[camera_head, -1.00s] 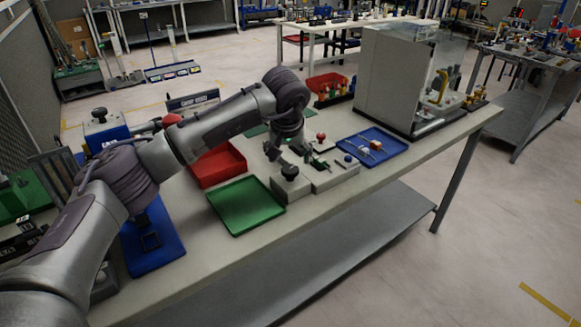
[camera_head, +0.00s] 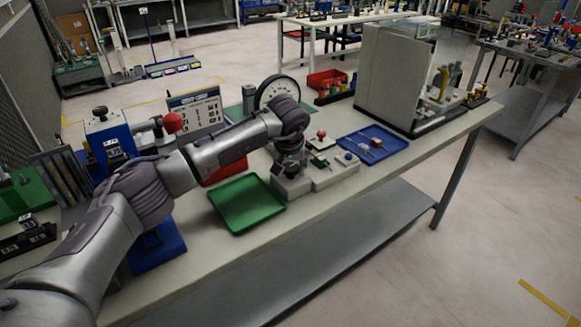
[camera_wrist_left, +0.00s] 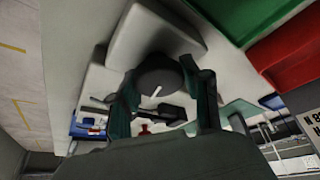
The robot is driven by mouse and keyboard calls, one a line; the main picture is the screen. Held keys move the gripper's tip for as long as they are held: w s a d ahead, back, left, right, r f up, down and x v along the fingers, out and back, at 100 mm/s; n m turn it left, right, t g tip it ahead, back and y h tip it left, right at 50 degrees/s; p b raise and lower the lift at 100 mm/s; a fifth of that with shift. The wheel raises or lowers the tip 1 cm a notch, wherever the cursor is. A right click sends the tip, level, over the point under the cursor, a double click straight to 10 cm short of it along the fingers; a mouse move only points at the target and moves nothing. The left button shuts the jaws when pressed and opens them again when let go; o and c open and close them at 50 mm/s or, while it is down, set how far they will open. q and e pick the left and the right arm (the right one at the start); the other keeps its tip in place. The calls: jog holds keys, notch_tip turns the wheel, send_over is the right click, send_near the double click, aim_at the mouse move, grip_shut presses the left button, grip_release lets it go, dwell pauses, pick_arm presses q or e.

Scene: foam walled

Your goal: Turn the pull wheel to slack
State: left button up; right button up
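The pull wheel appears as a dark round knob (camera_wrist_left: 160,76) with a white mark on top, on a pale grey block (camera_wrist_left: 142,38) in the left wrist view. In the head view the grey block (camera_head: 291,187) stands at the table's front, and my gripper hides the knob. My left gripper (camera_head: 290,168) is down over the block. In the left wrist view its two dark green fingers (camera_wrist_left: 160,85) stand on either side of the knob; whether both press on it I cannot tell. My right gripper is not in view.
A green tray (camera_head: 247,204) lies left of the block, with a red bin (camera_head: 222,172) behind it. A second grey block (camera_head: 335,176) and a blue tray (camera_head: 372,143) are to the right. A dial gauge (camera_head: 277,91) stands behind my arm.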

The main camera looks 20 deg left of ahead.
pick_arm(q)
jog(key=c, duration=0.5)
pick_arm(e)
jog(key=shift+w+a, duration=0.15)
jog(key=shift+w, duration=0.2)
pick_arm(q)
jog(key=shift+n, duration=0.3)
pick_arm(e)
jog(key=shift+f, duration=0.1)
pick_arm(q)
jog(key=n+y+b, duration=0.1)
jog(key=n, duration=0.2)
jog(key=shift+n+y, duration=0.3)
jog(key=n+g+y, duration=0.1)
jog(key=n, duration=0.2)
jog(key=shift+r+n, duration=0.1)
jog(key=shift+n, duration=0.3)
jog(key=n+g, duration=0.1)
jog(key=n, duration=0.2)
jog(key=shift+g+y, duration=0.3)
jog(key=shift+y, duration=0.1)
jog(key=shift+n+g+b, duration=0.7)
jog(key=shift+n+g, duration=0.1)
jog(key=shift+n, duration=1.4)
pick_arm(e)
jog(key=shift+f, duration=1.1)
